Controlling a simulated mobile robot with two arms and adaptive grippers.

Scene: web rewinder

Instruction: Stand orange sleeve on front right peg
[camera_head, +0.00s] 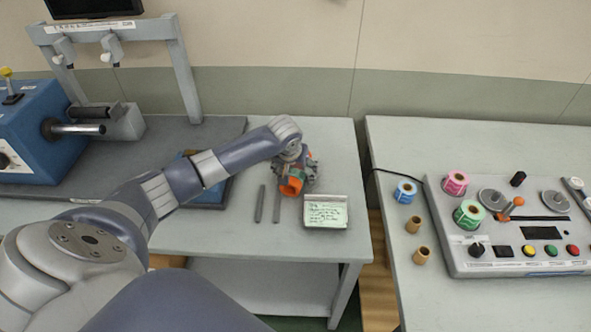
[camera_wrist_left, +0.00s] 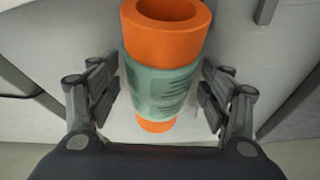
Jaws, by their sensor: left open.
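The orange sleeve (camera_head: 290,186) is a hollow tube with a green printed band around its middle. It also shows in the left wrist view (camera_wrist_left: 165,42), its open end toward the top. My left gripper (camera_head: 298,172) is open around the sleeve. In the wrist view its fingers (camera_wrist_left: 160,88) stand on either side of the band, with gaps. I cannot tell what bears the sleeve. Two slim grey pegs, a left one (camera_head: 260,203) and a right one (camera_head: 277,206), are left of the sleeve. Anything behind the gripper is hidden. My right gripper is not in view.
A white tray (camera_head: 326,226) with a written green label is at the front of the grey table (camera_head: 215,240). A blue machine (camera_head: 30,125) stands left. Across a gap, the right table (camera_head: 390,150) bears a control panel (camera_head: 520,262) and several rolls.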

